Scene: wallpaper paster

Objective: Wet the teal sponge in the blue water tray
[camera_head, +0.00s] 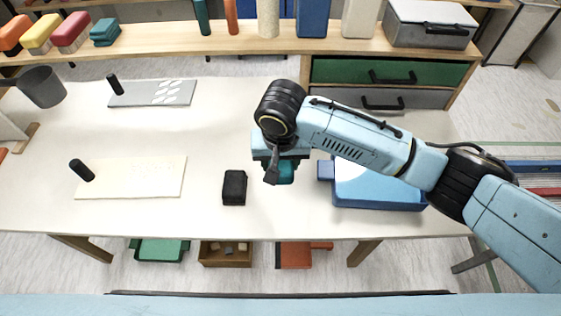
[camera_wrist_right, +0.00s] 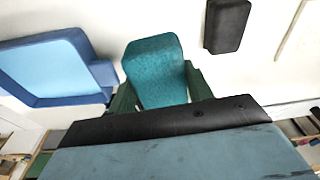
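My right gripper (camera_head: 283,168) reaches over the table from the right, pointing down. It is shut on a teal sponge (camera_head: 286,173), which shows between the two green fingers in the right wrist view (camera_wrist_right: 155,70). The blue water tray (camera_head: 375,202) stands on the table just right of the gripper, with pale blue water inside, partly hidden by my right arm. It also shows at the left of the right wrist view (camera_wrist_right: 50,101). The sponge is beside the tray, outside its rim. My left gripper is not in view.
A black block (camera_head: 234,187) lies left of the gripper. A cream board (camera_head: 130,180) and a grey board (camera_head: 152,93) lie further left. Colored blocks, including a teal one (camera_head: 105,31), sit on the back shelf.

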